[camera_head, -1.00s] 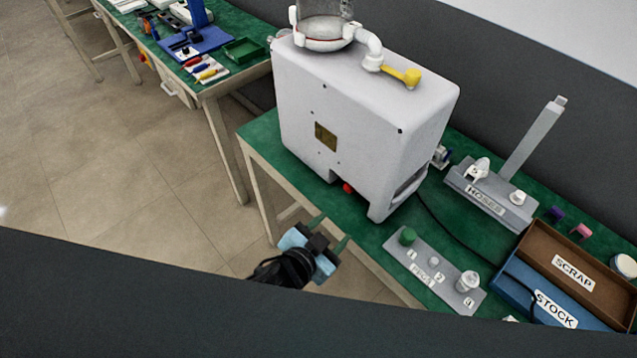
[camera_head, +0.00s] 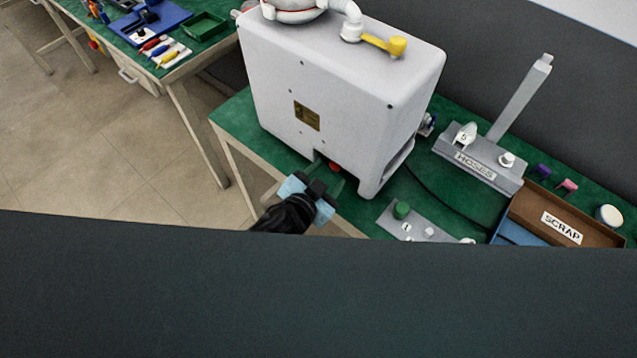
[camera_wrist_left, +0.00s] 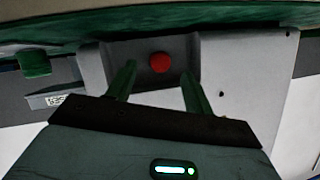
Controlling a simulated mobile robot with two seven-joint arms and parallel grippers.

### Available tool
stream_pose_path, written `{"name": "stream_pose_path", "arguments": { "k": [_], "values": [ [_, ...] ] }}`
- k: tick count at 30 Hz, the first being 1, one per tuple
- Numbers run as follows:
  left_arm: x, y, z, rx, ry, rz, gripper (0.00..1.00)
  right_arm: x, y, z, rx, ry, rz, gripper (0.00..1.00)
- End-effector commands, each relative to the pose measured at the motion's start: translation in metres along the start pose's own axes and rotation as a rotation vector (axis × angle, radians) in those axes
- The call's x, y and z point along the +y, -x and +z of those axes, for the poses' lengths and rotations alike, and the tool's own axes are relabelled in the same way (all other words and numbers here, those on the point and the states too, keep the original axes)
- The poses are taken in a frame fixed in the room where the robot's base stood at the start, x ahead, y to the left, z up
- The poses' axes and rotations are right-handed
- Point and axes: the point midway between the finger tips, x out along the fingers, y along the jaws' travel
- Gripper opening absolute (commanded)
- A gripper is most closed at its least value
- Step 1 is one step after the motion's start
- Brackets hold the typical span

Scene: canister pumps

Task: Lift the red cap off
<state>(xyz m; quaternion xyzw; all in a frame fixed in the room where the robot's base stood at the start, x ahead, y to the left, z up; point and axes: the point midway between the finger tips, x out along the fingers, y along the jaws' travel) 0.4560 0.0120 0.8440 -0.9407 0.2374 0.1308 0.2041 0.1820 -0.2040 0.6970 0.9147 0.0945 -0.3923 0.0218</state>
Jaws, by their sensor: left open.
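The red cap (camera_head: 335,167) is small and round and sits low on the front of the white pump housing (camera_head: 345,85). In the left wrist view the red cap (camera_wrist_left: 160,62) shows between and just beyond the two green fingers. My left gripper (camera_head: 328,172) is open at the lower front edge of the housing, with its fingers pointing toward the cap. In the left wrist view the left gripper (camera_wrist_left: 157,88) has a finger to each side of the cap, and no contact shows. My right gripper is not in view.
A grey hose stand (camera_head: 480,165) and a brown SCRAP tray (camera_head: 540,195) are farther right. A dark surface covers the bottom of the head view.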

Motion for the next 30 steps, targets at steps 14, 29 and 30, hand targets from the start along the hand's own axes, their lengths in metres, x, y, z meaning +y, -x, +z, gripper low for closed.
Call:
{"name": "stream_pose_path", "arguments": {
  "k": [14, 29, 30],
  "values": [
    [0.0, -0.034, 0.0, 0.0, 0.0, 0.001, 0.52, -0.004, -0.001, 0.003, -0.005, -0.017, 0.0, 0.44],
    [0.0, -0.033, 0.0, 0.0, 0.0, 0.0, 0.1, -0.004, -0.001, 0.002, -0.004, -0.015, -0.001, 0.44],
    [0.0, -0.033, 0.0, 0.0, 0.0, 0.0, 0.05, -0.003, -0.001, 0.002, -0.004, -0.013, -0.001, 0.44]
  ]
}}
